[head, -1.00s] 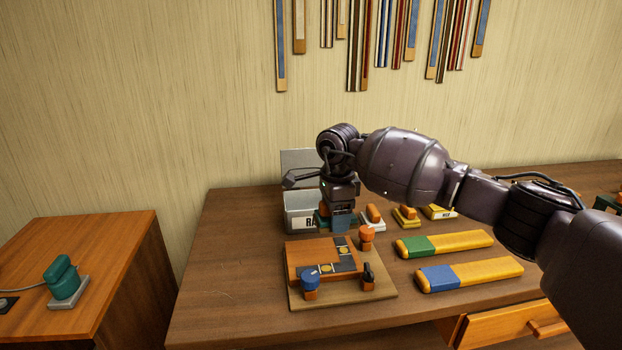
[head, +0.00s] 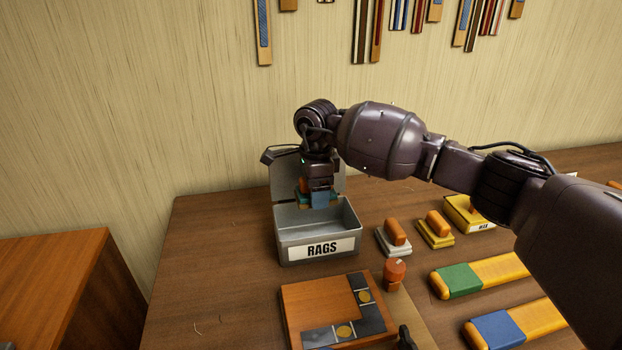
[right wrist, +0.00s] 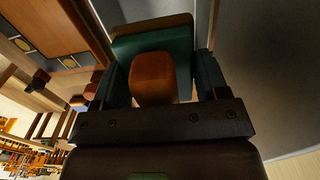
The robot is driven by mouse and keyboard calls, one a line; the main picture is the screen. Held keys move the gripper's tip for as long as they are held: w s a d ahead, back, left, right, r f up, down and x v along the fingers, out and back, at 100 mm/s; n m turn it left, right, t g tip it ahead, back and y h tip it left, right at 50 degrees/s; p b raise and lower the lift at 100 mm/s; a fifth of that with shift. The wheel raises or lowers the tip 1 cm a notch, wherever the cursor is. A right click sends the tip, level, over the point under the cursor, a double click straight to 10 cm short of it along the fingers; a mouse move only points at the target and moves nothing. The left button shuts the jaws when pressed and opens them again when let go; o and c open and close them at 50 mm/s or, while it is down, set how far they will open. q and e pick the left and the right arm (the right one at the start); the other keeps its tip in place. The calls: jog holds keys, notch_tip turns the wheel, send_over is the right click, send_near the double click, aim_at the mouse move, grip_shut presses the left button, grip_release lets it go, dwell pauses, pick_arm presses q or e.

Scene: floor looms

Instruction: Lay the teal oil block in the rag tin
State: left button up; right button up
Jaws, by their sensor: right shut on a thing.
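The teal oil block (right wrist: 150,48) has a teal body and an orange handle (right wrist: 153,80). My right gripper (head: 320,200) is shut on the handle, with one finger on each side in the right wrist view (right wrist: 162,85). In the head view the block (head: 304,201) is mostly hidden behind the gripper fingers. It hangs over the back part of the rag tin (head: 284,243), in front of the raised lid. The tin is an open grey box with a "RAGS" label, and what shows of its inside looks empty. My left gripper is not in view.
Right of the tin stand a white block with an orange handle (head: 394,238), a yellow one (head: 436,230) and a yellow labelled box (head: 470,215). The table left of the tin is clear.

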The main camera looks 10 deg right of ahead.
jog(key=shift+f, duration=0.4)
notch_tip(320, 180, down, 11)
jog(key=b, duration=0.3)
jog(key=shift+s+r, duration=0.1)
jog(key=shift+f, duration=0.2)
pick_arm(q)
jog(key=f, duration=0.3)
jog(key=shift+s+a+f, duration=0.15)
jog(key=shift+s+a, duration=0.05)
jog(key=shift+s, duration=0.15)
pick_arm(e)
jog(key=shift+f, duration=0.1)
jog(key=o, duration=0.8)
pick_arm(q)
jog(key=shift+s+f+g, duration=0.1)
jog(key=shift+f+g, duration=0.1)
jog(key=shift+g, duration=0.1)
pick_arm(e)
jog(key=shift+o, duration=0.9)
jog(key=shift+o, duration=0.3)
